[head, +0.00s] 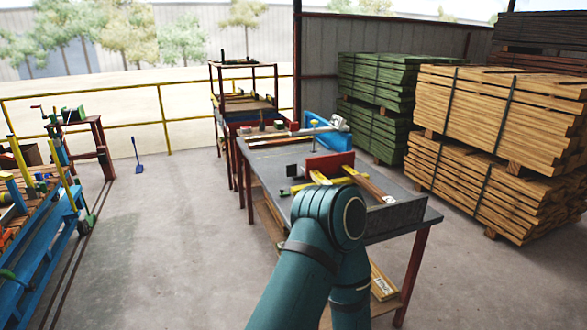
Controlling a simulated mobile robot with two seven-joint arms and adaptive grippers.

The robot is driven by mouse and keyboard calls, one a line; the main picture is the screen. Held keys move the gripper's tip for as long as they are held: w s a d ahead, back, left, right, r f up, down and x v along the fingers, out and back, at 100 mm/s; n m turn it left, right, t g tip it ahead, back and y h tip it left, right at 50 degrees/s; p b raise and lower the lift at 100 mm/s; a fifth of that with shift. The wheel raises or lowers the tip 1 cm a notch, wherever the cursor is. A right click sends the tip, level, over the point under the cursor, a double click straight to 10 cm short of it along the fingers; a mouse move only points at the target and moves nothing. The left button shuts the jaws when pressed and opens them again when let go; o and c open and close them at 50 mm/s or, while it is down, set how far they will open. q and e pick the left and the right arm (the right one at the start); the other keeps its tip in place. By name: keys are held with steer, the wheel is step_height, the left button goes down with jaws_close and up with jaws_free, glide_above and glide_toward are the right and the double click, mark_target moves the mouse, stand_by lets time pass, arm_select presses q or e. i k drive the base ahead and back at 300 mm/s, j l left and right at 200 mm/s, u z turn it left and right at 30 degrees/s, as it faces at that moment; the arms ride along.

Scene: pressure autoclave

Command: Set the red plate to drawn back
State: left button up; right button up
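A red upright plate-like panel (329,163) stands on the grey-topped workbench (268,170), near its middle. I cannot tell from here whether it is drawn back. Yellow and brown strips lie against its near side. One of my teal arms rises from the bottom of the head view in front of the bench, and its bent joint covers part of the bench top. Neither of my grippers can be made out in the head view.
A blue object (328,134) sits behind the red panel. Green (375,85) and tan (500,100) timber stacks stand to the right. A blue bench (45,240) is at the left, with a blue shovel (137,155) beyond it. The floor between the benches is clear.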

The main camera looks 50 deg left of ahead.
mark_target(329, 164)
steer(key=i+j, duration=0.1)
steer(key=j, duration=0.35)
steer(key=i+j, duration=0.1)
steer(key=j, duration=0.4)
steer(key=i+j, duration=0.15)
steer(key=j, duration=0.3)
steer(key=i+j, duration=0.1)
steer(key=j, duration=0.4)
steer(key=i+j, duration=0.1)
steer(key=j, duration=0.35)
steer(key=i+j, duration=0.1)
steer(key=j, duration=0.4)
steer(key=i+j, duration=0.1)
steer(key=j, duration=0.35)
steer(key=i+j, duration=0.1)
steer(key=j, duration=0.4)
